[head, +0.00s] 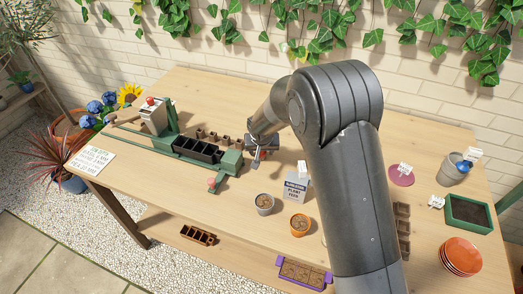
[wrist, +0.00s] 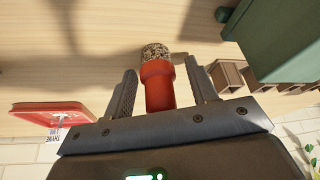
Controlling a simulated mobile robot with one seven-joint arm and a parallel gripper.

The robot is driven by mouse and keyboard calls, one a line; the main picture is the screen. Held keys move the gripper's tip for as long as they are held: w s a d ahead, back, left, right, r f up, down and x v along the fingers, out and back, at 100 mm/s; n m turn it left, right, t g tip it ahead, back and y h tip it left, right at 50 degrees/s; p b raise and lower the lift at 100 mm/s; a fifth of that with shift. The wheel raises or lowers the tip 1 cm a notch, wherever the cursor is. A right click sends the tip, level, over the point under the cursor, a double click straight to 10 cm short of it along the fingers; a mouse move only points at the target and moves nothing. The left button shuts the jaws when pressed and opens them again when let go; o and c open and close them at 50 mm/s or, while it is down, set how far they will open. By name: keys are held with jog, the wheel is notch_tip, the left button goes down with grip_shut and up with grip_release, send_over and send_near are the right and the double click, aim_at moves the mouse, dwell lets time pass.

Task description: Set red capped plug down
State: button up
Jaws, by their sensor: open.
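The red capped plug (wrist: 158,86) is in the wrist view, with a smooth red cap toward my gripper and a speckled brown soil end away from it. My gripper (wrist: 160,88) is open, one finger on each side of the plug, with a gap showing at both sides. The plug's far end is over the wooden table; I cannot tell whether it touches the wood. In the head view my gripper (head: 260,152) is low over the table, right of the green press, and the plug is not clearly visible there.
The green press (head: 231,161) with a black cell tray (head: 198,150) stands close left of my gripper. Small brown pots (wrist: 232,76) stand nearby. A red tray (wrist: 48,116) with a tag lies on the other side.

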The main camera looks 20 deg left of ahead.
jog(key=shift+r, duration=0.1)
jog(key=v, duration=1.2)
jog(key=shift+d+r, duration=0.1)
jog(key=s+d+r+m+h, duration=0.1)
jog(key=s+d+r, duration=0.2)
jog(key=d+r, duration=0.65)
jog(key=s+d+r+m, duration=0.1)
jog(key=s+d+r, duration=0.3)
jog(key=d, duration=1)
jog(key=s+d+r+m, duration=0.1)
jog(key=s+d, duration=0.6)
jog(key=s, duration=0.1)
jog(key=s+d+r+m+t, duration=0.1)
jog(key=s+d+r, duration=0.1)
jog(key=s+d, duration=0.5)
jog(key=shift+s+r+h, duration=0.3)
jog(key=shift+s+h, duration=0.1)
jog(key=shift+s, duration=0.8)
